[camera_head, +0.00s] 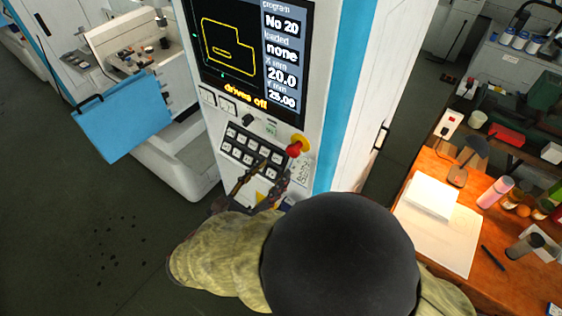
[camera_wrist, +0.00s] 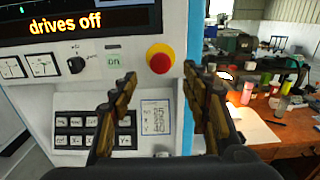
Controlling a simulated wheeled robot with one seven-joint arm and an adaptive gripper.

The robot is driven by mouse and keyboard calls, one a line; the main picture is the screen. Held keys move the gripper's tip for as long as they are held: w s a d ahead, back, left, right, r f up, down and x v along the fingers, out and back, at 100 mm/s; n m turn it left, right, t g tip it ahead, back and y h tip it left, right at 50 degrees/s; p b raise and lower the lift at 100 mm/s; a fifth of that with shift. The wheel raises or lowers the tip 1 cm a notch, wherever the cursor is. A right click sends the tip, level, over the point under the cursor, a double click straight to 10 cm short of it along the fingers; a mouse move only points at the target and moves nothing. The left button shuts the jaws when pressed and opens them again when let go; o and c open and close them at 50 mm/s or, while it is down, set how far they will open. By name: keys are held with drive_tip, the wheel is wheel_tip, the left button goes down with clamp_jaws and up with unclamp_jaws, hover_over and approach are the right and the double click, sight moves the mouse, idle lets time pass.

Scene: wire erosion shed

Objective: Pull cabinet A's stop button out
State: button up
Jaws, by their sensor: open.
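The stop button (camera_head: 294,148) is a red mushroom head on a yellow ring, at the right of the cabinet's white control panel (camera_head: 278,133). In the wrist view the red button (camera_wrist: 160,62) shows whole, with its yellow ring around it. My gripper (camera_head: 272,172) is open, its brown fingers apart, just below the button in the head view. In the wrist view my gripper (camera_wrist: 160,74) has one finger on each side below the button; nothing is between the fingertips. No letter marking the cabinet is readable.
The screen (camera_head: 250,45) above the panel reads "drives off". A keypad (camera_head: 252,153) and a black knob (camera_wrist: 76,64) are left of the button. An orange bench (camera_head: 410,195) with papers and jars stands at the right. A blue panel (camera_head: 120,115) is at the left.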

drive_tip(key=v, duration=0.5)
idle(0.5)
